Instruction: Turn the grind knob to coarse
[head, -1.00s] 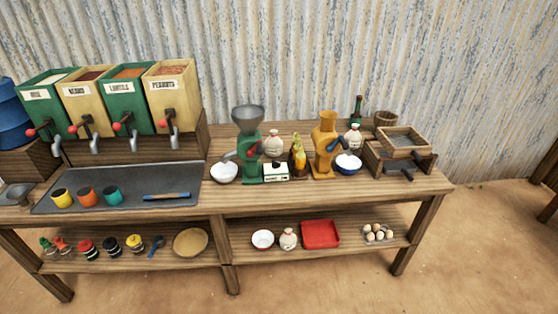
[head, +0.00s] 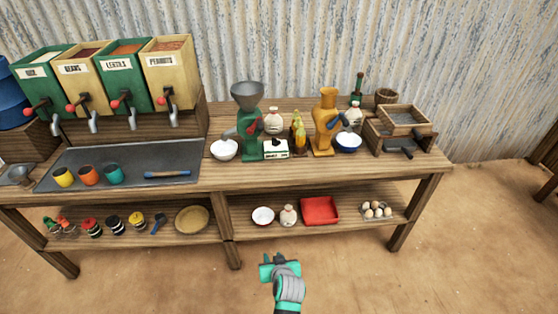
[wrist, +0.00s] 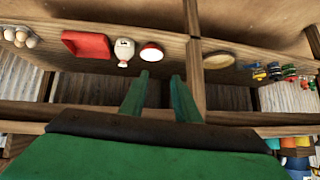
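A small white box (head: 275,149) with a dark knob on top (head: 276,142) stands on the upper counter in the head view, at the foot of the green grinder (head: 248,122). Its front label and the knob's setting are too small to read. My gripper (head: 280,262) is low in front of the table in the head view, well away from the box. In the wrist view its two green fingers (wrist: 159,84) are apart with nothing between them. The box is not visible in the wrist view.
A white bowl (head: 224,149) and bottles crowd the box. An orange grinder (head: 326,122) stands to its right. The lower shelf holds a red tray (head: 320,210), a white jar (head: 288,215) and a small red-and-white bowl (head: 263,215). Floor in front is clear.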

